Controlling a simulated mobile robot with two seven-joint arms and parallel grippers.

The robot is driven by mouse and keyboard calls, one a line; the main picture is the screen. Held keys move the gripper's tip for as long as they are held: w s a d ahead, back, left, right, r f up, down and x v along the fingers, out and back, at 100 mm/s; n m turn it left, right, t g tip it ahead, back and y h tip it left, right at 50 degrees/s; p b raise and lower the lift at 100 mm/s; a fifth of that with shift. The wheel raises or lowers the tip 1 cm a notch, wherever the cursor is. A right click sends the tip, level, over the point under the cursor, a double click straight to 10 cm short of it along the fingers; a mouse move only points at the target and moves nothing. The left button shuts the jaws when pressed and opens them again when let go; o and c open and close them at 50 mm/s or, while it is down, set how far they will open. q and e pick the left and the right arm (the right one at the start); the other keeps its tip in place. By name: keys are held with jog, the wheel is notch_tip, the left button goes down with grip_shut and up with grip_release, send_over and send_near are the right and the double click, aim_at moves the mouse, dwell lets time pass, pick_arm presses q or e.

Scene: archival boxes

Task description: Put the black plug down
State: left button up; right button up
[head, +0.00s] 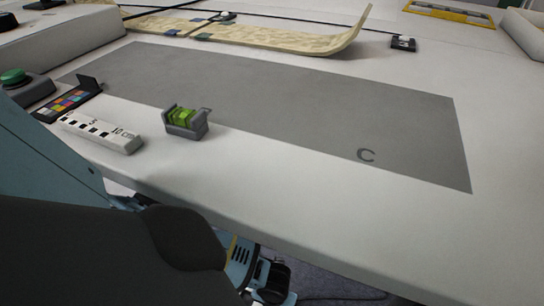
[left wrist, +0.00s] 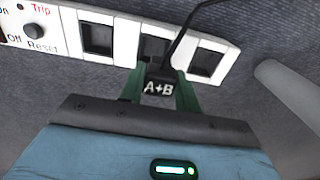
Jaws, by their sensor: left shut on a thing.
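The black plug (left wrist: 160,88), marked "A+B", is in the left wrist view, with a thin black cable running up and to the right. My left gripper (left wrist: 160,86) is shut on it, one green finger on each side. Behind the plug is a white power strip (left wrist: 121,41) with several dark sockets in a row. The plug overlaps the lower edge of the middle socket in this view; I cannot tell if it touches the strip. The plug and strip cannot be made out in the head view. My right gripper is not clearly seen.
A curved cream strip (head: 265,37) lies behind.

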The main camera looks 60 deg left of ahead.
pick_arm(q)
jog(key=shift+a+f+b, duration=0.25)
jog(key=shift+a+b, duration=0.1)
jog(key=shift+a, duration=0.4)
notch_tip(320, 180, down, 3)
jog(key=shift+d+f+b, duration=0.1)
jog(key=shift+b, duration=1)
pick_arm(e)
jog(key=shift+s+f, duration=0.3)
jog(key=shift+f, duration=0.3)
jog(key=shift+s+f, duration=0.3)
jog(key=shift+f, duration=0.3)
jog(key=shift+w, duration=0.1)
pick_arm(q)
jog(key=shift+f, duration=0.15)
jog(key=o, duration=1)
pick_arm(e)
jog(key=shift+w, duration=0.55)
